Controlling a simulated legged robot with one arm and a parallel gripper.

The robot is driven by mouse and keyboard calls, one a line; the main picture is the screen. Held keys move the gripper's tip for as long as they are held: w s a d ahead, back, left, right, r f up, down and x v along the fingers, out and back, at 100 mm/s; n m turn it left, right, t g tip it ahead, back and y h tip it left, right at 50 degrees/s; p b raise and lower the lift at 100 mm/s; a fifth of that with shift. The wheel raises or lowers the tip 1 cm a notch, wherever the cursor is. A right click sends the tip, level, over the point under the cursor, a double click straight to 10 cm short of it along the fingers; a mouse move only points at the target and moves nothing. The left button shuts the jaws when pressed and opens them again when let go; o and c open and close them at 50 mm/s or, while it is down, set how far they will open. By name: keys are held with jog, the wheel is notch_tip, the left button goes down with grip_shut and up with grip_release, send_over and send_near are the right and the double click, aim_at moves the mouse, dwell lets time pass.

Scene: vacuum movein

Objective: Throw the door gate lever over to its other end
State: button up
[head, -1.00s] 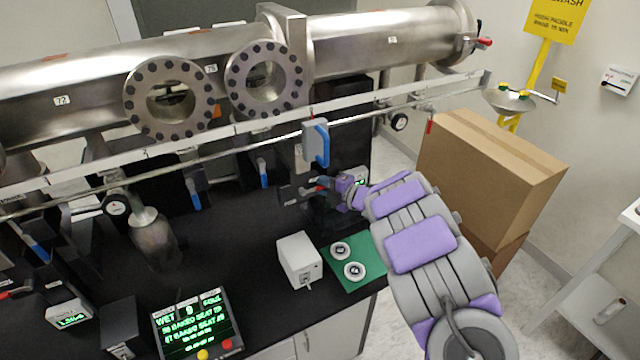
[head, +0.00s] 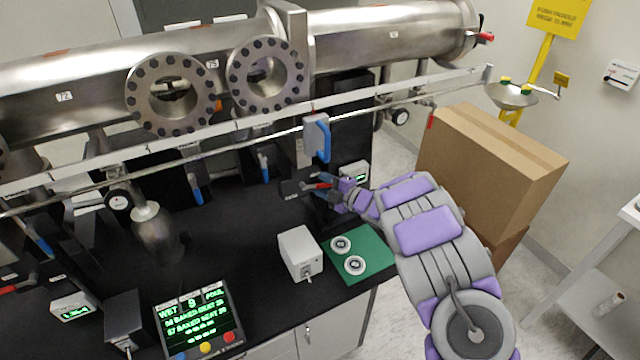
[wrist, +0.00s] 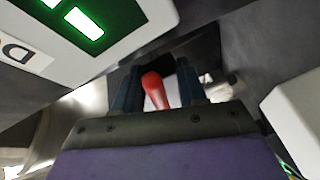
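A red-handled lever (head: 318,186) sits on a dark fitting below the rail, near the middle of the head view. I take it for the door gate lever, though its label cannot be read. My gripper (head: 326,187) is at this lever, reaching in from the right. In the wrist view, the red handle (wrist: 155,92) stands between the two dark fingers of my gripper (wrist: 160,88). The fingers are apart, with a gap to the right of the handle. I cannot tell whether the left finger touches it. The lever's pivot is hidden.
A white box with a green display (head: 355,173) is close behind my gripper; it also fills the wrist view's upper left (wrist: 110,30). A blue-handled unit (head: 317,138) hangs just above. A grey box (head: 300,252) and green mat (head: 373,262) lie in front. Cardboard boxes (head: 480,170) stand right.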

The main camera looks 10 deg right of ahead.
jog(key=p+v, duration=0.1)
jog(key=v, duration=1.6)
jog(key=shift+d, duration=0.15)
jog(key=shift+s, duration=0.1)
jog(key=shift+c, duration=0.5)
